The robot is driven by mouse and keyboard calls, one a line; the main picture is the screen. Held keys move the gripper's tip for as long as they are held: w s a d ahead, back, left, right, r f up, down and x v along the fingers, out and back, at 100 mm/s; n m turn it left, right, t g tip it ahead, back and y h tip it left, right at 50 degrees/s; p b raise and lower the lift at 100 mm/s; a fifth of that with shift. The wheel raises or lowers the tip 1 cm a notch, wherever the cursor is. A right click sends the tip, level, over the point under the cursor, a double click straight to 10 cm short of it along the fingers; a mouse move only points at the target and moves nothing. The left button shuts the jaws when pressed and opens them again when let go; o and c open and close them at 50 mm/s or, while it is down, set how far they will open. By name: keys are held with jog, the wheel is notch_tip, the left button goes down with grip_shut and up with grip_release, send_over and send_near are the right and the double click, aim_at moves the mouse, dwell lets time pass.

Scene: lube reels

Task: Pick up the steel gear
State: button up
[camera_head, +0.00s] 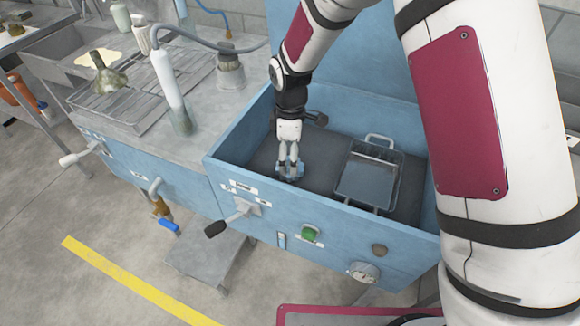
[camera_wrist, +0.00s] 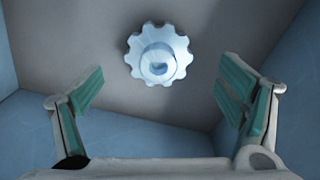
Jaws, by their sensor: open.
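The steel gear (camera_wrist: 158,54) shows in the wrist view as a pale, toothed wheel with a raised hub, lying on the grey floor of the blue basin. It is ahead of and between my open fingers (camera_wrist: 160,92), not touching either green pad. In the head view my gripper (camera_head: 290,172) points down into the left part of the basin. The gear (camera_head: 291,168) is partly hidden there behind my fingers.
A wire basket (camera_head: 369,176) stands to the right of my gripper in the basin. The blue basin walls (camera_head: 222,158) stand close on the left and front. A grey worktop (camera_head: 138,118) with a rack and bottles lies further left.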

jog(key=shift+f, duration=2.4)
jog(key=shift+w, duration=0.1)
jog(key=c, duration=1.8)
